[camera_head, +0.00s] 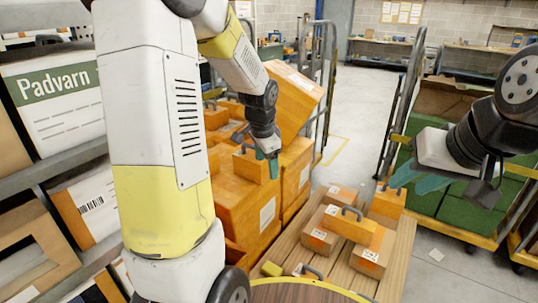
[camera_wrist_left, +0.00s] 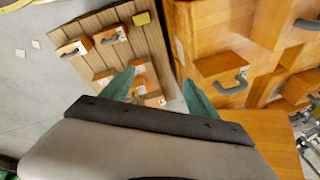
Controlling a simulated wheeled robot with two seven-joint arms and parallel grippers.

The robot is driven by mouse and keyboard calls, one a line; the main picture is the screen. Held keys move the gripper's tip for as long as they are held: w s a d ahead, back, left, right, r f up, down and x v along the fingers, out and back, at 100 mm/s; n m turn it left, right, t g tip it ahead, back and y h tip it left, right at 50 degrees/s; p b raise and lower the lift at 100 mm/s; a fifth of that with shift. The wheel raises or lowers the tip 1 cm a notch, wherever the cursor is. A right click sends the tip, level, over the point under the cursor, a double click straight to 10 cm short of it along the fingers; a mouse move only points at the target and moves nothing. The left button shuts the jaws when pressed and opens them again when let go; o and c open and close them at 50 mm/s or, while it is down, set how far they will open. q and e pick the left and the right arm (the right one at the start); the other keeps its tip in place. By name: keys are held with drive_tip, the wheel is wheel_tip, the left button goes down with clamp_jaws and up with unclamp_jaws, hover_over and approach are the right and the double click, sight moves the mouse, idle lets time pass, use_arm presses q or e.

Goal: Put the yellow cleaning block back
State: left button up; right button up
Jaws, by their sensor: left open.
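A small yellow block (camera_head: 271,268) lies at the near left corner of the slatted wooden pallet (camera_head: 393,278). It also shows in the left wrist view (camera_wrist_left: 142,18), at the pallet's edge. My left gripper (camera_head: 267,160) hangs over the orange cartons, up and away from the yellow block. In the left wrist view its two teal fingers (camera_wrist_left: 160,76) stand apart with nothing between them. My right gripper (camera_head: 406,184) is at the right, above the pallet's far right side, with its teal fingers apart and empty.
Large orange cartons (camera_head: 240,207) stand left of the pallet. Several small boxes with grey handles, one being this box (camera_head: 350,226), sit on the pallet. A rack with a Padvarn box (camera_head: 60,105) is at the left. A cart with green crates (camera_head: 440,208) stands right. Floor behind is clear.

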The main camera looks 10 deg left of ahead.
use_arm(q)
drive_tip(key=s+d+r+n+t+h, duration=0.1)
drive_tip(key=s+r+n, duration=0.3)
drive_tip(key=s+r, duration=0.3)
drive_tip(key=s+d+r+n+t+h, duration=0.1)
drive_tip(key=s+r+n, duration=0.4)
drive_tip(key=s, duration=1)
wheel_tip(320, 180, up, 2)
drive_tip(key=shift+d+r+t, duration=0.25)
drive_tip(key=shift+d+t, duration=0.15)
drive_tip(key=shift+d, duration=0.4)
